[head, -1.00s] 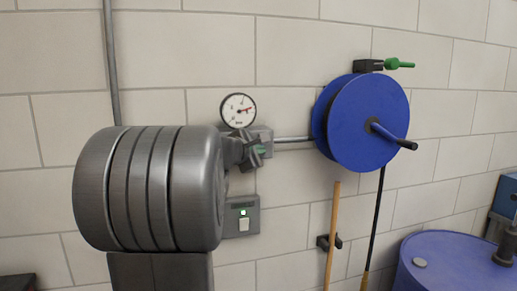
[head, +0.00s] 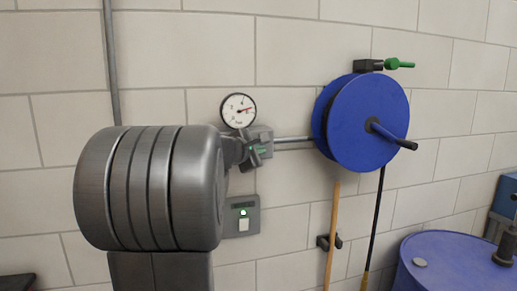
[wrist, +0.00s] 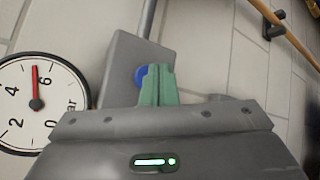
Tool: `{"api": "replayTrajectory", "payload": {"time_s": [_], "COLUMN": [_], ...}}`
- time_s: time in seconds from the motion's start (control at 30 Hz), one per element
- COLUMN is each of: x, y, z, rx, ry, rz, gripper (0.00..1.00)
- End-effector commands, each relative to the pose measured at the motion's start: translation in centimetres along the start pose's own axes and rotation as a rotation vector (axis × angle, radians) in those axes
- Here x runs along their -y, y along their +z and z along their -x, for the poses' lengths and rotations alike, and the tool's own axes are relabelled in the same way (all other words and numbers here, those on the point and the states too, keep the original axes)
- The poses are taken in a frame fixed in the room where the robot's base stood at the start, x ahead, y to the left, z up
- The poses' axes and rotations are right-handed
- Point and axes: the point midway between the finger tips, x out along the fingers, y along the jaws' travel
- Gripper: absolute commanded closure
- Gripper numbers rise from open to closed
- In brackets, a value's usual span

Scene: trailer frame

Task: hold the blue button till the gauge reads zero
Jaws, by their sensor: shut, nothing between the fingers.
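The blue button (wrist: 140,77) is on a grey box (wrist: 120,65) on the wall and shows beside my fingertips in the wrist view. My gripper (wrist: 158,72) has green fingers, shut and empty. The fingertips overlap part of the button; whether they touch or press it I cannot tell. In the head view my gripper (head: 259,151) is at the box (head: 263,137), and the button is hidden.
A grey switch plate (head: 242,228) with a green light is below the box. A blue reel (head: 368,122) hangs to the right, joined to the box by a pipe (head: 293,140). A wooden pole (head: 332,235) and a blue drum (head: 450,260) are at lower right.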

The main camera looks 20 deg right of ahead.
Motion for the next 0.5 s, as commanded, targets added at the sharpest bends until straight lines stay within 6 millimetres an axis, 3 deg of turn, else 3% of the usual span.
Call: {"api": "replayTrajectory", "payload": {"time_s": [0.5], "x": [-0.39], "y": [-0.39], "z": [-0.52], "rx": [0.000], "ry": [0.000], "rz": [0.000], "gripper": [1.00]}}
